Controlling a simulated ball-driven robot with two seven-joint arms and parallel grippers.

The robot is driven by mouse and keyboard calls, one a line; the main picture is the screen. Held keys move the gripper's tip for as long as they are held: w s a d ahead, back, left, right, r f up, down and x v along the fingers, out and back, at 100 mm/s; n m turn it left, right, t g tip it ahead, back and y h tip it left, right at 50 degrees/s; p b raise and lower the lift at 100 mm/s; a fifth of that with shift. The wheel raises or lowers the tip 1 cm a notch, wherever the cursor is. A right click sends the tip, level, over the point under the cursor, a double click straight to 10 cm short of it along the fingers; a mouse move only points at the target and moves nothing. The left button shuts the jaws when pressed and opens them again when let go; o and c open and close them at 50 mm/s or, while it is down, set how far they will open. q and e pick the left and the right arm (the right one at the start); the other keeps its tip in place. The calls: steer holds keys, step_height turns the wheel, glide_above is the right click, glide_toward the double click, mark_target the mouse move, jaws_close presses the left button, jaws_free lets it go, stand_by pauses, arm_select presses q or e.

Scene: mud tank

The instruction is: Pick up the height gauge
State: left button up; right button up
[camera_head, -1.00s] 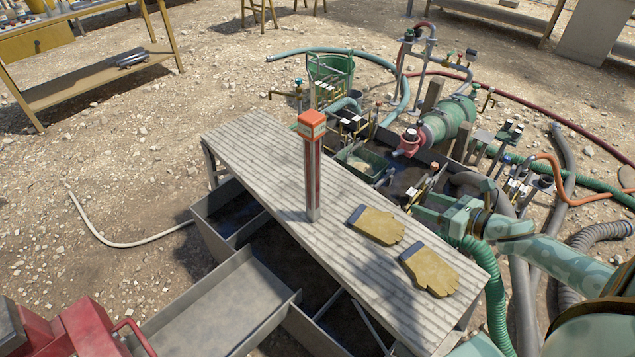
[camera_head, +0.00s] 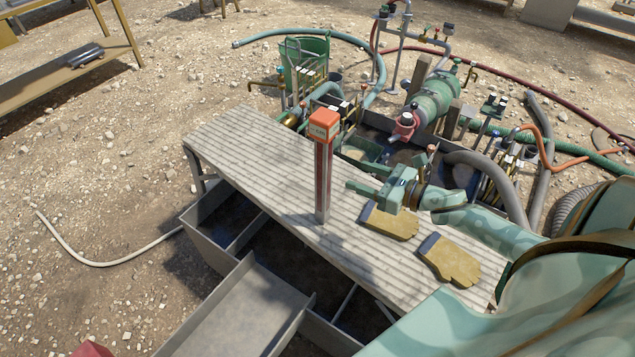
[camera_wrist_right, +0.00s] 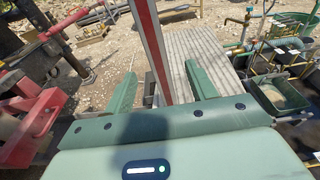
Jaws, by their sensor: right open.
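The height gauge (camera_head: 323,170) stands upright on the ribbed grey bench (camera_head: 240,140). It is a tall red and silver post with an orange head on top. My right gripper (camera_head: 358,188) is open, just right of the gauge's post in the head view, with its fingers pointing towards it. In the right wrist view, the gauge's red and white post (camera_wrist_right: 152,45) rises between the two spread green fingers (camera_wrist_right: 164,90), nearer the left one. I cannot tell whether they touch it. The gauge's head is out of the wrist view. My left gripper is not in view.
Two yellow work gloves (camera_head: 389,221) (camera_head: 449,261) lie on the bench below my right forearm. Behind the bench are a green pump (camera_head: 435,98), hoses and valves. A grey trough (camera_head: 235,310) lies in front. The bench's left end is clear.

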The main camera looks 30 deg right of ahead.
mark_target(317, 164)
steer(key=x, duration=0.7)
steer(key=shift+w+f+b, duration=0.15)
steer(key=shift+b, duration=0.25)
steer(key=x, duration=0.5)
steer(key=shift+w+a+f+b, duration=0.1)
steer(key=shift+w+a+b, duration=0.1)
steer(key=shift+a+b, duration=0.2)
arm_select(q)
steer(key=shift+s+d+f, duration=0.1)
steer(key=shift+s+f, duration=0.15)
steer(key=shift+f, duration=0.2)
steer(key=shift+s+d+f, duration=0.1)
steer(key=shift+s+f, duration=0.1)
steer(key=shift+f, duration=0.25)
arm_select(e)
jaws_close()
